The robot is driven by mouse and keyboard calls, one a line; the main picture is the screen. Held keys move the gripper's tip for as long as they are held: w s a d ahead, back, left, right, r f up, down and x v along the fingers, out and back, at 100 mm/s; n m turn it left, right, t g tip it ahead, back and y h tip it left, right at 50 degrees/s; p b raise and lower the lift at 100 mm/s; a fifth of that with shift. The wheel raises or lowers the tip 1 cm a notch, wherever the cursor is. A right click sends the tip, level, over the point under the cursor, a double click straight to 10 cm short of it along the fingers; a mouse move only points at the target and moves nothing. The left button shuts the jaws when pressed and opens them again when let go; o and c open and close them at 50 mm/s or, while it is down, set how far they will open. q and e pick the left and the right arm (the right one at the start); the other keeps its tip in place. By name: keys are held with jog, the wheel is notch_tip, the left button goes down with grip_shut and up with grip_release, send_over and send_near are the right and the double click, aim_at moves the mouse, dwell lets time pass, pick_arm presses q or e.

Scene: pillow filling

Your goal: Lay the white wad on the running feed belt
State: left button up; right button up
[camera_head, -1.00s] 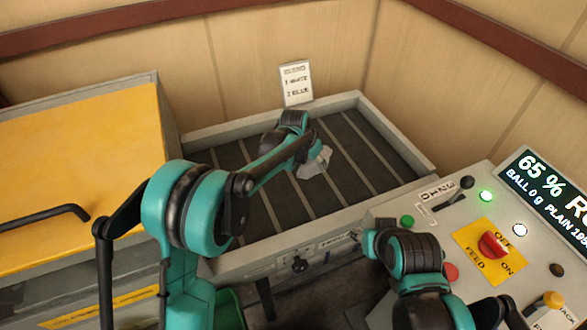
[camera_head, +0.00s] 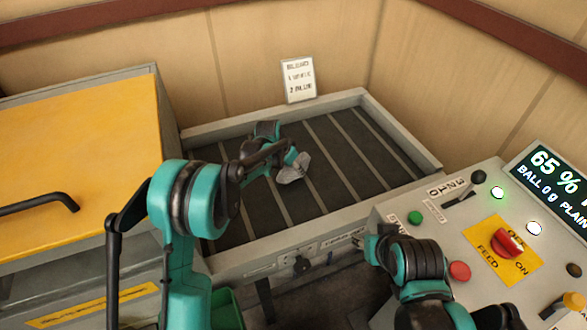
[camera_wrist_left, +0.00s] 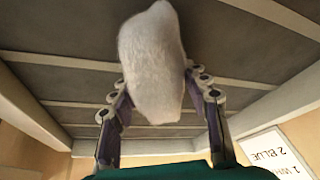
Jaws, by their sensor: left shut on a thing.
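The white wad (camera_wrist_left: 152,65) is a soft, pale, elongated lump between the fingers of my left gripper (camera_wrist_left: 155,85) in the left wrist view. In the head view my left gripper (camera_head: 285,165) is over the feed belt (camera_head: 345,150), shut on the wad (camera_head: 293,170), which looks greyish there. The belt is dark with light cross slats, inside a grey frame. I cannot tell whether the wad touches the belt. My right arm is at the lower right by the control panel; its fingertips are hidden.
The control panel (camera_head: 460,225) at the right has a red feed knob (camera_head: 507,243), a lever and lit lamps. A display (camera_head: 550,185) reads 65 %. A small sign (camera_head: 299,80) stands behind the belt. A yellow-lidded cabinet (camera_head: 80,150) stands left. The belt's right part is clear.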

pick_arm(q)
jog(key=shift+f+b, duration=0.5)
jog(key=shift+f, duration=0.1)
jog(key=o, duration=1.3)
jog(key=shift+c, duration=0.2)
jog(key=shift+r+p, duration=0.5)
jog(key=shift+r, duration=0.05)
jog(key=p+v, duration=0.3)
jog(key=v, duration=0.9)
jog(key=shift+p, duration=0.35)
